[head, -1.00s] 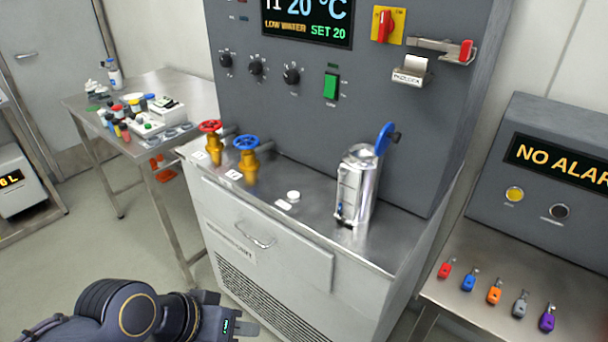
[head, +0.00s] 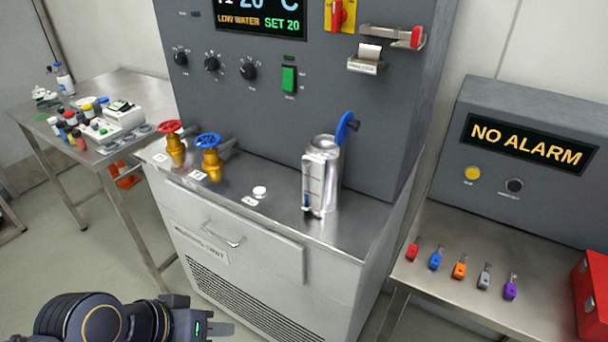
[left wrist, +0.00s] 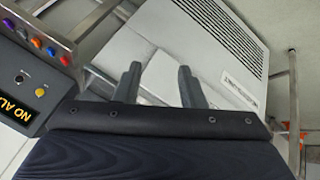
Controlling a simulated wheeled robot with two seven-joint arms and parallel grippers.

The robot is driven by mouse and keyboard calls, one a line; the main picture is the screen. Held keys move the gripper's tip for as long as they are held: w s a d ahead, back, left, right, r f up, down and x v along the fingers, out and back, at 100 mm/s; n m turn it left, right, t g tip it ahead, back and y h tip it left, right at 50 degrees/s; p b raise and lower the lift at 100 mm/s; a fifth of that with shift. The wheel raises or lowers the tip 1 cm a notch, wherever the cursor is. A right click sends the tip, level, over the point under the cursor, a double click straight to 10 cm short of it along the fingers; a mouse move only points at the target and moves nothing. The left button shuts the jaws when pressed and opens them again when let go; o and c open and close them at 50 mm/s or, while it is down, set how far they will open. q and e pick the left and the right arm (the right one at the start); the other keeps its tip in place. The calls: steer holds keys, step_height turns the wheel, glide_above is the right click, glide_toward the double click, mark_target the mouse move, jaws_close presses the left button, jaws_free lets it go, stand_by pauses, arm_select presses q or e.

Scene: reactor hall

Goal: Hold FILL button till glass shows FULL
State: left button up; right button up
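A white round button (head: 260,191) sits on the steel counter with a small label in front of it; I cannot read the label. Right of it stands a shiny metal vessel (head: 327,165) with an upright sight glass (head: 313,185) on its front left side and a blue lever at its top. The glass is too small to read. My left gripper (head: 222,329) is low in front of the cabinet, well below and apart from the button. In the left wrist view its two fingers (left wrist: 160,82) stand apart with nothing between them. My right gripper is not in view.
Red (head: 170,127) and blue (head: 208,141) valve wheels stand left of the button. The display (head: 258,14) reads LOW WATER, SET 20. A green switch (head: 289,79) is on the panel. An alarm box (head: 528,142) reads NO ALARM, with coloured tags below.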

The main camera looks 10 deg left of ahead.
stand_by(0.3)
arm_select(q)
jaws_close()
stand_by(1.6)
